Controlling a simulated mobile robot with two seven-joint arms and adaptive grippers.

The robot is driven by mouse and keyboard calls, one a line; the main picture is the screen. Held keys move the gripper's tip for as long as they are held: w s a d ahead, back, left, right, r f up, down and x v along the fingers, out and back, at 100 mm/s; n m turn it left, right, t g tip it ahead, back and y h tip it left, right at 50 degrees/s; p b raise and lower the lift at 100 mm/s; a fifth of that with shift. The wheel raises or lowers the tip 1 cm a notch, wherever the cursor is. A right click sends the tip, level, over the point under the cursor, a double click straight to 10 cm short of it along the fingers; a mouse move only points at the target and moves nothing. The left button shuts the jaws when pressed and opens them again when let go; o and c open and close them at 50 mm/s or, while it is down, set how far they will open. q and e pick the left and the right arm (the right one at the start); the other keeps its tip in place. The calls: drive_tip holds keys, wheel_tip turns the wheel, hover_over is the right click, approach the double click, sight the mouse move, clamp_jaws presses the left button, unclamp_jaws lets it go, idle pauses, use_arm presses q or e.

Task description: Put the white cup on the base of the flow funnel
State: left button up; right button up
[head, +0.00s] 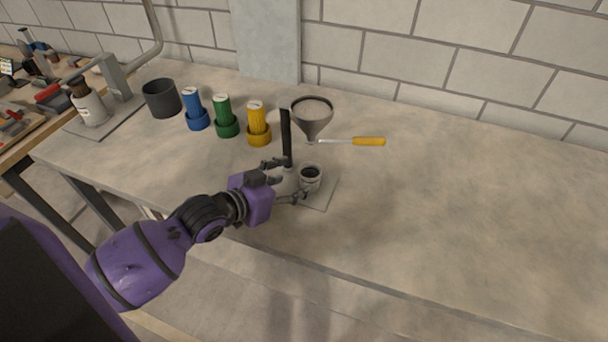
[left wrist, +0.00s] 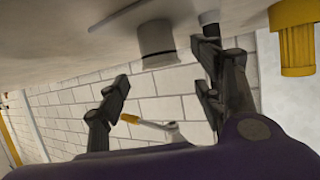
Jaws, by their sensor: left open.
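The white cup (head: 310,177), pale with a dark inside, stands upright on the flat base plate (head: 322,198) of the flow funnel, below the funnel bowl (head: 312,115). My left gripper (head: 289,180) is open at the cup's left side, its fingertips close to the cup. In the left wrist view, which is turned over, the cup (left wrist: 156,42) rests against the plate (left wrist: 118,16) and shows between and beyond the open fingers (left wrist: 160,80). I cannot tell whether a fingertip touches it. My right gripper is not in view.
Blue (head: 194,108), green (head: 225,115) and yellow (head: 258,122) cylinders and a dark pot (head: 162,98) stand left. The table's right side is clear.

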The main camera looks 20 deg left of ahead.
use_arm(q)
drive_tip(key=v, duration=0.3)
drive_tip(key=shift+s+a+r, duration=0.2)
drive_tip(key=shift+s+r, duration=0.05)
drive_tip(key=shift+s, duration=0.3)
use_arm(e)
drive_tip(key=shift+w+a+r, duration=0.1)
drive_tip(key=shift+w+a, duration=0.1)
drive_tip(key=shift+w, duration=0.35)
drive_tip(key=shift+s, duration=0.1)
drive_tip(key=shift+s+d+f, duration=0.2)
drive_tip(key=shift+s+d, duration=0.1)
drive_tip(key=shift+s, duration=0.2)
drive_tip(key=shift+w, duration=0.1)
